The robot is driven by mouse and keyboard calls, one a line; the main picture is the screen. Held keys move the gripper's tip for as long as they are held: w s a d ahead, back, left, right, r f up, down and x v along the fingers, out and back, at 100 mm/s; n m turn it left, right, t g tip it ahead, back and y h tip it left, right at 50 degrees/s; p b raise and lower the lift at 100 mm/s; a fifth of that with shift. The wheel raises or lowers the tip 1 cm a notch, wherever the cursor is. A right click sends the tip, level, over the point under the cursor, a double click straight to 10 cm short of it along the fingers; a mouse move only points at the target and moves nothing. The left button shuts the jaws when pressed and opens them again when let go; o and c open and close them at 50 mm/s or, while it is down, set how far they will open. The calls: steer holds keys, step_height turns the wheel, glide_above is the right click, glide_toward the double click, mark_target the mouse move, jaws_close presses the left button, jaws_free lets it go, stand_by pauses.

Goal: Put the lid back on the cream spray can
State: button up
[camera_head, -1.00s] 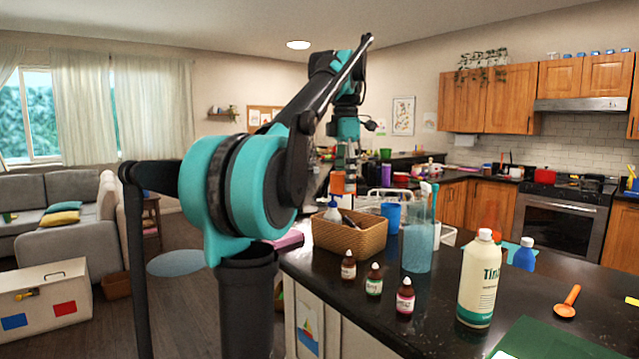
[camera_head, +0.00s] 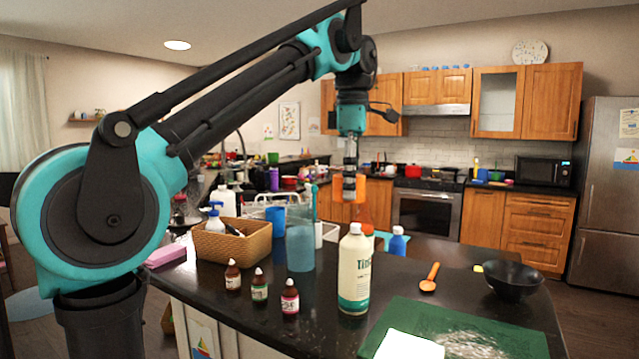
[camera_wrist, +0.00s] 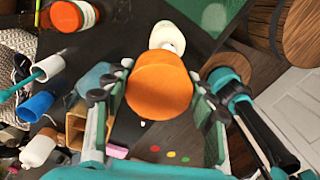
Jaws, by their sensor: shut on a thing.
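The cream can (camera_head: 354,272), with a dark green label and a pale top, stands upright on the black counter. My gripper (camera_head: 350,197) is above and behind it in the head view, shut on an orange round lid. The lid (camera_wrist: 158,92) shows as a broad orange disc between both fingers in the wrist view. The cream can's pale top (camera_wrist: 167,38) shows just beyond the lid's upper edge there, partly covered by it. The lid is apart from the can.
Several small brown bottles (camera_head: 260,285), a wicker basket (camera_head: 232,248) and a clear blue tumbler (camera_head: 300,248) are left. An orange spoon (camera_head: 429,279), a green mat (camera_head: 500,338) and a black bowl (camera_head: 514,279) are right.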

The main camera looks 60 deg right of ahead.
mark_target(358, 225)
steer(key=shift+s+a+m, duration=0.15)
steer(key=shift+s+a, duration=0.05)
steer(key=shift+s, duration=0.3)
steer(key=shift+s+a+m, duration=0.15)
steer(key=shift+s, duration=0.3)
steer(key=shift+f, duration=3.1)
steer(key=shift+f, duration=0.2)
steer(key=o, duration=1.4)
steer(key=shift+c, duration=0.2)
steer(key=shift+r, duration=0.1)
steer(key=shift+r, duration=3.45)
